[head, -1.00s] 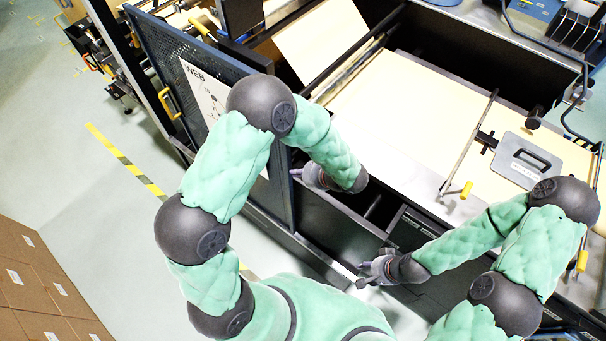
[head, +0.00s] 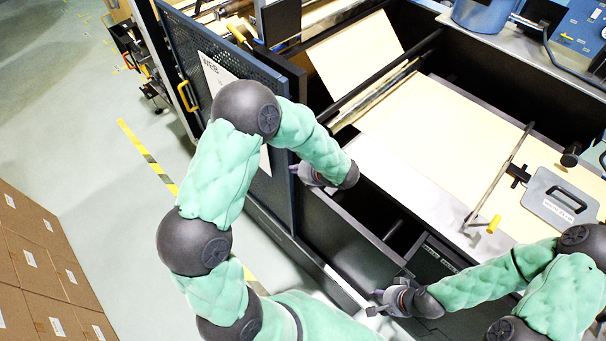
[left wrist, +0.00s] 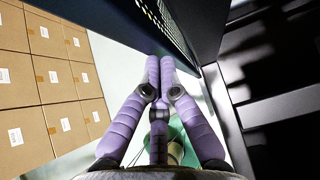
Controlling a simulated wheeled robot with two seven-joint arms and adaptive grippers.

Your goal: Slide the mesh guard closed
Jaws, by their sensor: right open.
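The mesh guard (head: 276,196) is a dark blue perforated panel with a white printed sheet, upright at the machine's left side in the head view. Its perforated part also shows at the top of the left wrist view (left wrist: 158,14). My left gripper (head: 296,170) is at the guard's right edge, its forearm crossing in front of the panel. In the left wrist view its lilac fingers (left wrist: 160,62) are together at the tips, close to the panel; nothing shows between them, and contact is unclear. My right gripper (head: 374,302) is open and empty by the machine's front edge.
Stacked cartons (head: 40,265) stand at lower left. The floor between them and the guard is clear.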

